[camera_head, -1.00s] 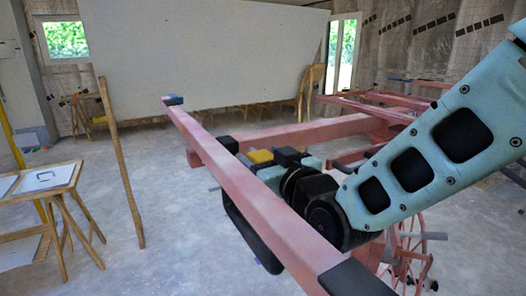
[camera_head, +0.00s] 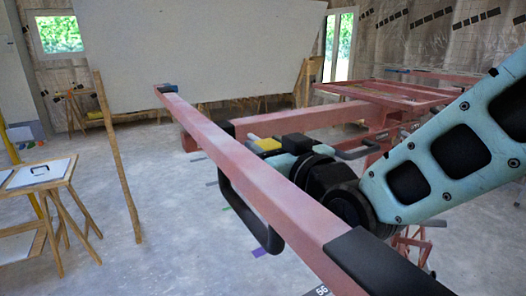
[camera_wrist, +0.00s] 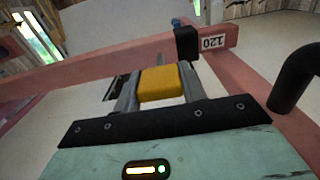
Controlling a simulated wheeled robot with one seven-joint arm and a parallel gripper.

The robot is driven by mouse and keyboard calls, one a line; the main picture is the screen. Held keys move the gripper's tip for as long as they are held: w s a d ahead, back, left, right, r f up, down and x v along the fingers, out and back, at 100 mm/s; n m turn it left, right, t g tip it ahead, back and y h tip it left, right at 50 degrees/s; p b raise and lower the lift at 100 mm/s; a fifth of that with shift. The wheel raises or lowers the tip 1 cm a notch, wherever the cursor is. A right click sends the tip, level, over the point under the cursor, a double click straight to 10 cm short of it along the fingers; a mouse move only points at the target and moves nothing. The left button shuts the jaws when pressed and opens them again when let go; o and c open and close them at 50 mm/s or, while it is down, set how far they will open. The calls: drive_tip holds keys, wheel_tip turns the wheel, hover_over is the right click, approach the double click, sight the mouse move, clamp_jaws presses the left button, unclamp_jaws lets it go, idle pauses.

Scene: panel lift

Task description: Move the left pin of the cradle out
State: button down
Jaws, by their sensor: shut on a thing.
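My gripper (camera_wrist: 158,86) is shut on the yellow grip (camera_wrist: 160,84) of the pin, with a metal finger on each side of it. A thin grey rod shows just beyond the yellow grip. In the head view the yellow grip (camera_head: 267,144) shows beside the black parts of my wrist, behind the long pink beam of the cradle (camera_head: 235,165). The cradle's crossbar (camera_head: 310,118) runs behind it. Whether the rod is still inside a hole of the cradle cannot be told.
A black loop handle (camera_head: 245,220) hangs from the long beam. A large pale panel (camera_head: 200,50) stands at the back, with a wooden prop (camera_head: 118,160).

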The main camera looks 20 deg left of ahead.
drive_tip(key=c, duration=0.8)
unclamp_jaws()
drive_tip(key=shift+s+d, duration=0.1)
drive_tip(key=shift+s, duration=0.05)
drive_tip(key=shift+b+v, duration=4.2)
drive_tip(key=shift+v, duration=4.4)
drive_tip(key=shift+s, duration=0.1)
